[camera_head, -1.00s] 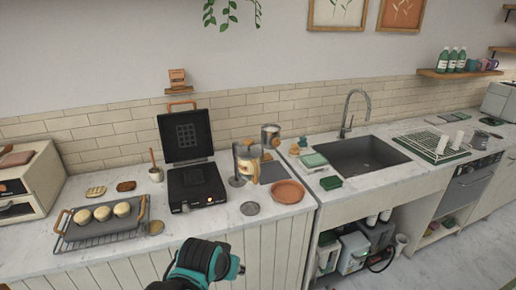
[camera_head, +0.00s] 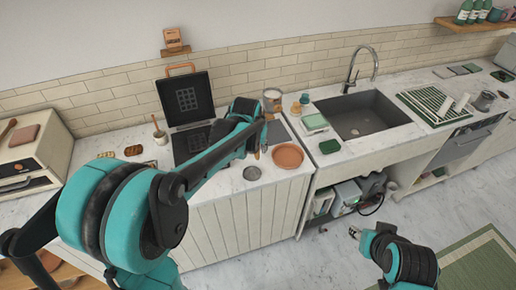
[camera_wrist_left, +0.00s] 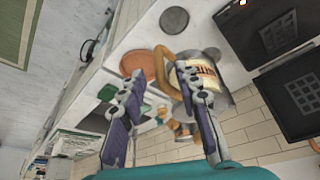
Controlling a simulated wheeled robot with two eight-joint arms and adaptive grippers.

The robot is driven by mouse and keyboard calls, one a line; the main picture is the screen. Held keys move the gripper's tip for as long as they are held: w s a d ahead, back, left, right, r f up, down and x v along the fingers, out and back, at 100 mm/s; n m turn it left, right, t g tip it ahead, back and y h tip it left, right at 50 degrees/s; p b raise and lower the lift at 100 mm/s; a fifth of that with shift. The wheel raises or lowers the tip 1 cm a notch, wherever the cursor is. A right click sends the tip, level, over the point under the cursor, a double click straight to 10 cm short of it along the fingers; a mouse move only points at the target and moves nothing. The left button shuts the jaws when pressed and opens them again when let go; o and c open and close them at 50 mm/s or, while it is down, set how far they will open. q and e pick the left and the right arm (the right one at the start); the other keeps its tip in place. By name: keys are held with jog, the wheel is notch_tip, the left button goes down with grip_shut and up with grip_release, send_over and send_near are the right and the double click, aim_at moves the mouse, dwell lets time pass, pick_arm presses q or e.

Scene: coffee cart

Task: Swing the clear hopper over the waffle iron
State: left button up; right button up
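The waffle iron stands open on the counter, its dark lid (camera_head: 186,100) upright; part of its base is behind my left arm. In the left wrist view its lid (camera_wrist_left: 298,97) is at the right. The hopper (camera_wrist_left: 222,68), with a printed label and a tan loop handle (camera_wrist_left: 168,50), is just beyond my left gripper (camera_wrist_left: 159,72). The gripper's fingers are apart, with the handle between or just past the tips; contact is unclear. In the head view my left gripper (camera_head: 262,138) hides most of the hopper. My right gripper (camera_head: 354,233) is low in front of the cabinets, away from the hopper.
A terracotta plate (camera_head: 287,156) and a dark round disc (camera_head: 252,173) lie near the counter's front edge. A metal canister (camera_head: 272,98) stands behind the left gripper. The sink (camera_head: 367,117) is to the right. My left arm covers the front left counter.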

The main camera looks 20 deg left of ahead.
aim_at(257, 149)
pick_arm(q)
jog(key=x, duration=0.3)
jog(key=shift+w, duration=0.1)
jog(key=shift+w+f, duration=0.15)
jog(key=shift+f, duration=0.3)
grip_shut()
jog(key=shift+a, duration=0.1)
